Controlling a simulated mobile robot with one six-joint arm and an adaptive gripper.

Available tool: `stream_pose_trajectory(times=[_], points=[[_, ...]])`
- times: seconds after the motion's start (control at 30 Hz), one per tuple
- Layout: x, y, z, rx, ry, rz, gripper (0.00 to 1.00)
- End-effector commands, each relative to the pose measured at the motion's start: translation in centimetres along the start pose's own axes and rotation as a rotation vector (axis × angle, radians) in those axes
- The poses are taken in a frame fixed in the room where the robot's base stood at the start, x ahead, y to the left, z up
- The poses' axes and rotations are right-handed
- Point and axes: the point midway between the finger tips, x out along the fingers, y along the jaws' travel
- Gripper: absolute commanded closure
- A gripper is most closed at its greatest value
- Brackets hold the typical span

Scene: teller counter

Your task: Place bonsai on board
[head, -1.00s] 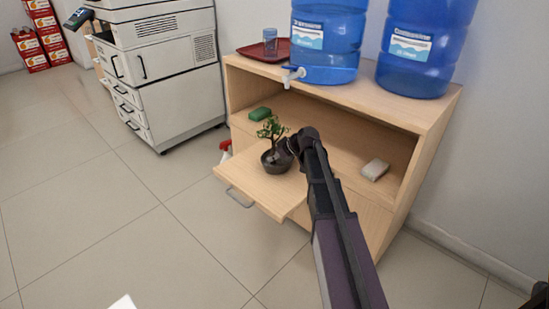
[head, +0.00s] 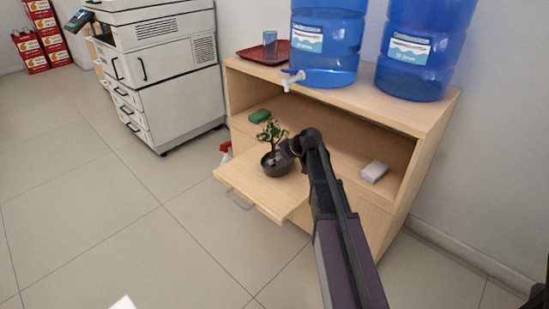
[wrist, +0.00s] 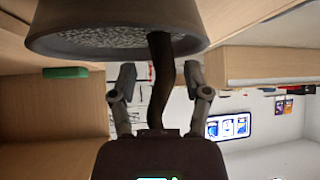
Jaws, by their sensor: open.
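The bonsai (head: 268,166), a small green tree in a dark round pot, stands upright on the pulled-out wooden board (head: 246,192) of the cabinet. My gripper (head: 282,156) is at its right side, close to the trunk and just above the pot. In the wrist view the picture is upside down, and the bonsai's pot (wrist: 115,35) fills the top. The brown trunk passes between the two spread fingers of my gripper (wrist: 160,70), with gaps on both sides. The foliage is out of sight in the wrist view.
A green block (head: 260,115) and a pale block (head: 374,172) lie on the cabinet's inner shelf. Two blue water bottles (head: 325,45) and a red tray (head: 254,54) with a glass stand on top. A white printer (head: 165,75) stands left. The board's front part is clear.

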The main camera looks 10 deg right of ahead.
Motion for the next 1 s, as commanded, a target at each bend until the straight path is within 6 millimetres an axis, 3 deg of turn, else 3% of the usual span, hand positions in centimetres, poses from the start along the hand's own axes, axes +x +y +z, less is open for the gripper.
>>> stream_pose_trajectory(times=[0.7, 1.0], points=[[-8.6, 0.0, -0.2, 0.001, 0.000, 0.002, 0.38], [-10.5, 0.0, -0.1, 0.000, 0.000, 0.000, 0.38]])
